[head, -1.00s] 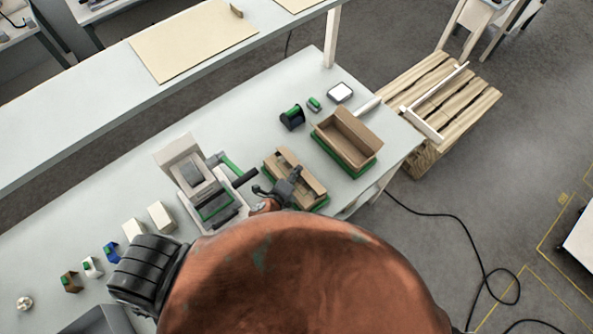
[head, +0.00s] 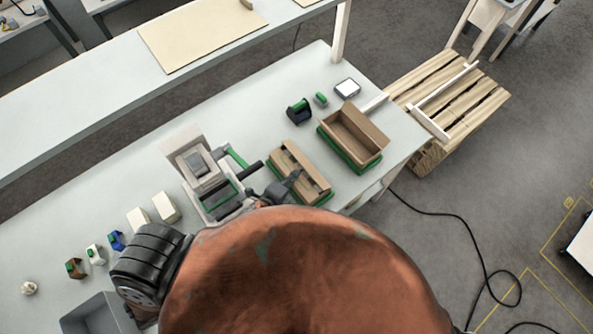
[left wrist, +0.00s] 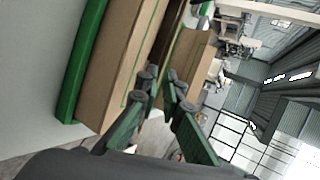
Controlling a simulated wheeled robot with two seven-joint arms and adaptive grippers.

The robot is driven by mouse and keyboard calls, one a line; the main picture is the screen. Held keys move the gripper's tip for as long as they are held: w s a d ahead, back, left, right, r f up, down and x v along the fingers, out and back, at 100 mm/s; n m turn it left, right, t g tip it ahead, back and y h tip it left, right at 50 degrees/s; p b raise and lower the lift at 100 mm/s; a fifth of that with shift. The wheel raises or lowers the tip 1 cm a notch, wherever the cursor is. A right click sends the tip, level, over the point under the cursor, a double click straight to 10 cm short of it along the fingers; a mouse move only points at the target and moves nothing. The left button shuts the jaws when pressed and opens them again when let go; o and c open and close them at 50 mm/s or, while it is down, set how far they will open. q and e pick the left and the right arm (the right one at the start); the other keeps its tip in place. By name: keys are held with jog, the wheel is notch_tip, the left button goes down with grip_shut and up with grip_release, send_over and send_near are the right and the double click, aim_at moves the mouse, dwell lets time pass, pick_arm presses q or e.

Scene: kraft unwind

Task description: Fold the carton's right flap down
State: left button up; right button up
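In the head view a brown carton (head: 287,159) sits in a green-edged holder near the table's front edge, its long flaps running along its sides. My left gripper (head: 292,178) is at its near-left part and hides some of it; I cannot tell whether they touch. In the left wrist view the carton's cardboard side (left wrist: 110,75) rises from a green base at left. The left gripper's fingers (left wrist: 160,82) show there with a gap between them and nothing seen held. My right gripper is not in view.
A larger open brown box (head: 372,130) on a green base stands to the right. A grey-white machine (head: 205,175) stands left of the carton. A dark green-topped item (head: 298,111) and a small white-topped box (head: 347,88) lie behind. The table's back middle is clear.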

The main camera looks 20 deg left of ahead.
pick_arm(q)
jog(key=shift+s+a+f+n+h, duration=0.1)
jog(key=shift+a+f+n+h, duration=0.15)
jog(key=shift+f+n+h, duration=0.4)
grip_shut()
notch_tip(320, 180, up, 4)
jog(key=n+t+h, duration=0.1)
jog(key=n+h, duration=0.4)
jog(key=n, duration=0.9)
send_over(301, 162)
jog(key=d, duration=0.1)
jog(key=shift+s+d+f+m, duration=0.15)
jog(key=shift+s+d+m, duration=0.1)
jog(key=shift+s, duration=0.1)
jog(key=f, duration=0.1)
jog(key=s+f, duration=0.1)
jog(key=shift+a+f, duration=0.3)
jog(key=shift+a, duration=0.1)
jog(key=shift+s+a+f, duration=0.3)
jog(key=shift+s+f, duration=0.1)
jog(key=shift+f, duration=0.2)
